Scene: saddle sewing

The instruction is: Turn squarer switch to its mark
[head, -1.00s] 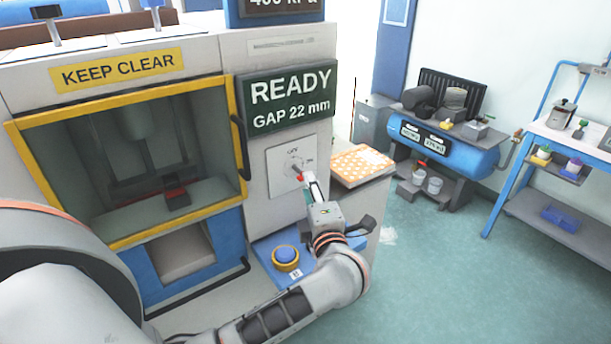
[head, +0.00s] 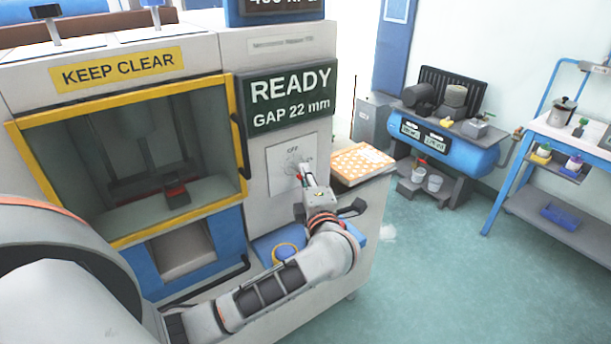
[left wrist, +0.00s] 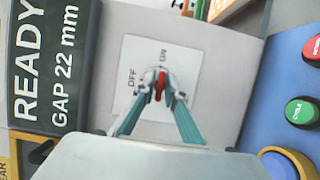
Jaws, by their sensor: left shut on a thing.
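The squarer switch shows in the left wrist view as a red lever (left wrist: 160,86) on a pale square plate (left wrist: 187,62) marked OFF and ON. In that view the lever stands roughly in line with the ON mark; which end is its pointer I cannot tell. My left gripper (left wrist: 161,80) is shut on the lever, one finger on each side. In the head view the switch plate (head: 283,158) is on the machine front below the READY sign, and my left gripper (head: 302,176) reaches it from below right. My right gripper is not in view.
The READY, GAP 22 mm sign (head: 288,97) sits just above the plate. The yellow-framed machine opening (head: 130,160) is to the left. An orange spotted box (head: 362,163) lies close on the right. A green button (left wrist: 300,112) and red button (left wrist: 312,48) are on the blue panel.

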